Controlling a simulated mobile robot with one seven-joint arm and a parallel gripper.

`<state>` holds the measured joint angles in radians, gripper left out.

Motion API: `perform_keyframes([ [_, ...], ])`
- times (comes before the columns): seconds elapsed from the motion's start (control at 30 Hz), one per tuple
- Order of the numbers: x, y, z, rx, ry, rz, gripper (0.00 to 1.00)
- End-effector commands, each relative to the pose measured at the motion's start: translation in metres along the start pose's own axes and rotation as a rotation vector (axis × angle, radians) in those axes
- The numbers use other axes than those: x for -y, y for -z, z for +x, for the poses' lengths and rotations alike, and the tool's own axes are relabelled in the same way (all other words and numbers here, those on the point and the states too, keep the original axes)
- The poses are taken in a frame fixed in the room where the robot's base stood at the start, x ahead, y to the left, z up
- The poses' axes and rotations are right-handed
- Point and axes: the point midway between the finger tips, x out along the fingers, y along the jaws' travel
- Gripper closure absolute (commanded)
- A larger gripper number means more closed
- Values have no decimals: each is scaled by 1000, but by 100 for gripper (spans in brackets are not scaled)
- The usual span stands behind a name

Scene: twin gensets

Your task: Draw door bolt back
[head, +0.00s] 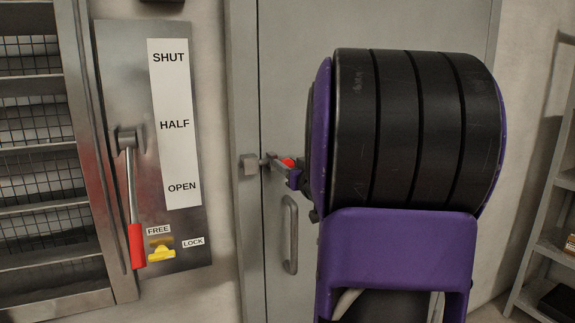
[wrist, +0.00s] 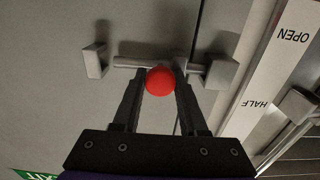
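The door bolt is a grey bar (wrist: 128,61) with a round red knob (wrist: 160,80). In the wrist view the bar runs across the door seam, through a guide, toward a metal keeper (wrist: 220,73) on the frame. A separate block (wrist: 95,61) stands just beyond the bar's other end, with a small gap. My gripper (wrist: 161,75) has one finger on each side of the knob, apparently touching it. In the head view the red knob (head: 288,162) shows at my gripper (head: 291,174), and the keeper (head: 249,164) sits on the frame. My wrist hides part of the bolt.
The grey door (head: 280,90) has a vertical pull handle (head: 290,235) below the bolt. At left, a plate (head: 110,70) marked SHUT, HALF and OPEN carries a red-gripped lever (head: 137,245) and a yellow catch (head: 160,251) beside louvres. A shelf rack (head: 540,200) stands at right.

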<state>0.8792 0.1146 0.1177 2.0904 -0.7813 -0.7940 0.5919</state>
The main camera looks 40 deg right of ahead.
Motion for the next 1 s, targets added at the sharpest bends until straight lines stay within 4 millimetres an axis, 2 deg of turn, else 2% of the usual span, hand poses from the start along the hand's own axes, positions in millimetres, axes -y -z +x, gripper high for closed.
perform_keyframes([
  [0.03, 0, 0, 0, 0, 0, 0, 86],
  [0.1, 0, 0, 0, 0, 0, 0, 98],
  [0.13, 0, 0, 0, 0, 0, 0, 100],
  [1.0, 0, 0, 0, -1, 1, 0, 100],
])
